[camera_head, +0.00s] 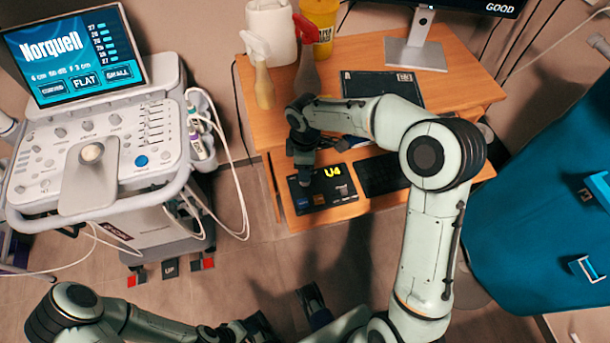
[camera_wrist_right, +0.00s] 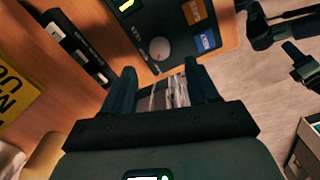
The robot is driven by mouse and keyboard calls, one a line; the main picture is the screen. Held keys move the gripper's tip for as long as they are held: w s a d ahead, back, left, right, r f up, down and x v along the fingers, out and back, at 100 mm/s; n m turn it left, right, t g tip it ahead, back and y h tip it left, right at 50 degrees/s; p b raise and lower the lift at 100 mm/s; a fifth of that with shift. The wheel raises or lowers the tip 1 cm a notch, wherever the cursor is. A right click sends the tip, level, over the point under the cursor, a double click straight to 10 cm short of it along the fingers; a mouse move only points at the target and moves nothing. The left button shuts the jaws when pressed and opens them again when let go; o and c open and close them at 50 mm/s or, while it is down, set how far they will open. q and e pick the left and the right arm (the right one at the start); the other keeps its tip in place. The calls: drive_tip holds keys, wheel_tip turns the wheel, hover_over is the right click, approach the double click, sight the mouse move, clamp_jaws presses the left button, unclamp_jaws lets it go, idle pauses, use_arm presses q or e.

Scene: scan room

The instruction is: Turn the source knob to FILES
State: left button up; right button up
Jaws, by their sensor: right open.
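The source box is a black panel (camera_head: 325,194) with a lit yellow "U4", on the lower shelf of the desk. In the right wrist view the round grey source knob (camera_wrist_right: 159,48) sits on this panel, with small labels around it that I cannot read. In the head view my gripper hides the knob. My right gripper (camera_head: 303,178) is over the left part of the panel. In the right wrist view its open fingers (camera_wrist_right: 164,82) stand apart, with the knob just beyond the tips, not gripped. My left gripper (camera_head: 287,312) is low in the head view, its fingers apart, away from the desk.
A black keyboard (camera_head: 381,174) lies right of the panel. Spray bottles (camera_head: 263,82) and a yellow tub (camera_head: 320,24) stand on the desk top (camera_head: 350,57), near a monitor stand (camera_head: 415,52). An ultrasound cart (camera_head: 95,150) is at left; a blue couch (camera_head: 535,190) at right.

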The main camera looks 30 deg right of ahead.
wheel_tip(320, 180, down, 6)
drive_tip(key=shift+f+b, duration=0.2)
drive_tip(key=shift+b, duration=0.15)
drive_tip(key=shift+c, duration=0.2)
drive_tip(key=c, duration=1)
